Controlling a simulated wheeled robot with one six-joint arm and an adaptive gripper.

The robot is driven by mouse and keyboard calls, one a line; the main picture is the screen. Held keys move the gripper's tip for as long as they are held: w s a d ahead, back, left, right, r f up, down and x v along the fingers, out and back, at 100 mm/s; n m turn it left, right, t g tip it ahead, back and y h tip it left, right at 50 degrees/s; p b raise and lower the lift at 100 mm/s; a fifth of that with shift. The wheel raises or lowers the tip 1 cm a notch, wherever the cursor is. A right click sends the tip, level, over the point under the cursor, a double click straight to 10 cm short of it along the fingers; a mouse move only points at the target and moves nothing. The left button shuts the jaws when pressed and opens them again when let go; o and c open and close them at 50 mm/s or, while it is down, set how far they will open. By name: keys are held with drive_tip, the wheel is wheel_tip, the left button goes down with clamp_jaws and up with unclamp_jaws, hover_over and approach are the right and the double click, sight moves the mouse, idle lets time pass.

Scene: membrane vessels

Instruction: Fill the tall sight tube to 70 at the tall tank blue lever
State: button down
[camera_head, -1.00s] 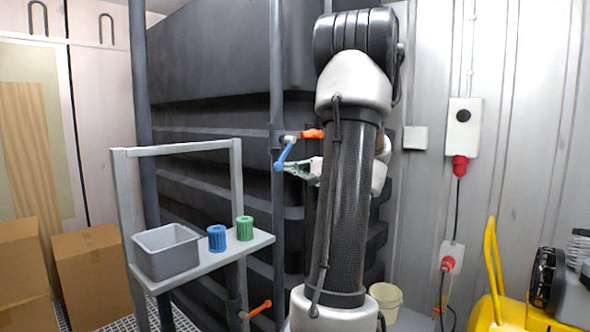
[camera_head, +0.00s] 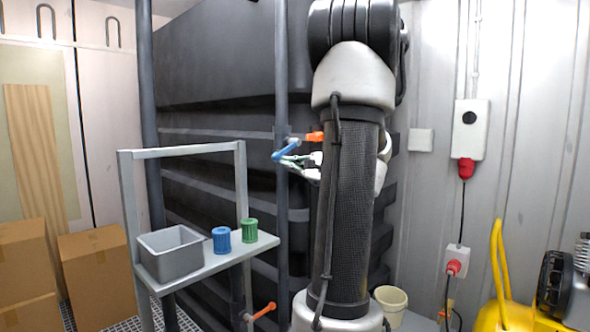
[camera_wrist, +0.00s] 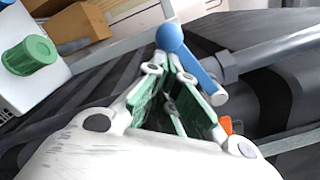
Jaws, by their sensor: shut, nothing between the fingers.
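The blue lever (camera_head: 286,151) sits on a valve on the vertical pipe in front of the tall dark tank (camera_head: 215,75). In the wrist view the blue lever (camera_wrist: 194,62) lies right at my fingertips, slanting down to the right from its round end. My gripper (camera_head: 296,163) is shut with nothing between its fingers; in the wrist view its green-padded fingers (camera_wrist: 167,62) come together against or just beside the lever's round end. I cannot tell whether they touch. An orange handle (camera_head: 314,137) is just right of the lever. My arm hides part of the tank, and no sight-tube level is readable.
A grey shelf (camera_head: 262,243) at lower left bears a grey bin (camera_head: 170,262), a blue cap (camera_head: 221,240) and a green cap (camera_head: 249,230). A lower orange lever (camera_head: 264,311) sticks out below it. A cream bucket (camera_head: 391,300) and yellow machine (camera_head: 503,316) stand right.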

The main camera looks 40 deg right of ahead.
sight(281, 155)
drive_tip(key=shift+a+r+m, duration=0.45)
drive_tip(key=shift+r+m, duration=0.15)
drive_tip(key=shift+m, duration=0.05)
drive_tip(key=shift+a+r+m, duration=0.4)
drive_tip(key=shift+r+m, duration=0.2)
drive_tip(key=shift+m, duration=0.05)
